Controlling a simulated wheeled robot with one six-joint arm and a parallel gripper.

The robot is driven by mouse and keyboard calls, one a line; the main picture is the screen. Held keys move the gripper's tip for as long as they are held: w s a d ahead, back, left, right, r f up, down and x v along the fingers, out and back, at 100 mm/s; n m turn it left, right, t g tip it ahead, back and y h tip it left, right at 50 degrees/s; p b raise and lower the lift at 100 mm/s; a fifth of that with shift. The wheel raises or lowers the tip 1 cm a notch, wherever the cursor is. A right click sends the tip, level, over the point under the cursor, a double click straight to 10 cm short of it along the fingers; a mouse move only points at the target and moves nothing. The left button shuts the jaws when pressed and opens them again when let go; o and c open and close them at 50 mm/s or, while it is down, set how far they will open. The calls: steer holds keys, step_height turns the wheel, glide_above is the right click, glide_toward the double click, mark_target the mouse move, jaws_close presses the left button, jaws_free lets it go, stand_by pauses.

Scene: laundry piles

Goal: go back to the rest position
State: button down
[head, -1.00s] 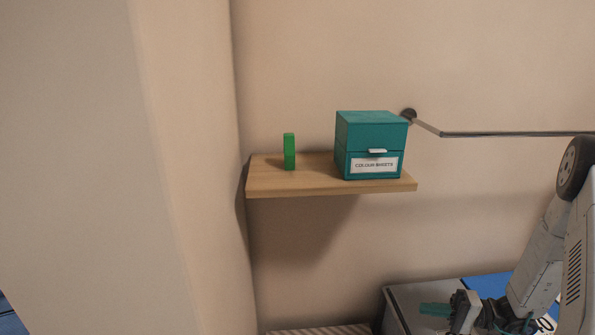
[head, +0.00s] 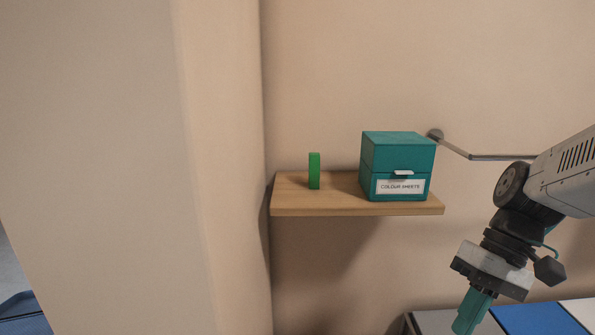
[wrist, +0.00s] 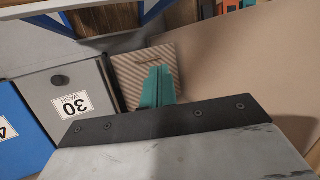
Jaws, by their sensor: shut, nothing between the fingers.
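My gripper (head: 468,318) hangs from my arm at the lower right of the head view, pointing down. Its teal fingers are together with nothing between them. In the wrist view the shut fingers (wrist: 157,86) show at the centre, in front of a striped surface (wrist: 140,62). No object is held.
A wooden shelf (head: 340,208) on the wall bears a teal box (head: 398,160) labelled "COLOUR SHEETS" and a green block (head: 314,171). A rail (head: 490,157) runs behind my arm. Grey (wrist: 60,80) and blue (wrist: 18,125) bins show in the wrist view, the grey one marked 30.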

steer(key=s+d+r+m+t+h, duration=0.1)
steer(key=s+r+t+h, duration=0.3)
steer(key=s, duration=0.4)
steer(key=shift+r+t+h, duration=0.3)
steer(key=shift+h, duration=0.2)
steer(key=shift+d, duration=0.1)
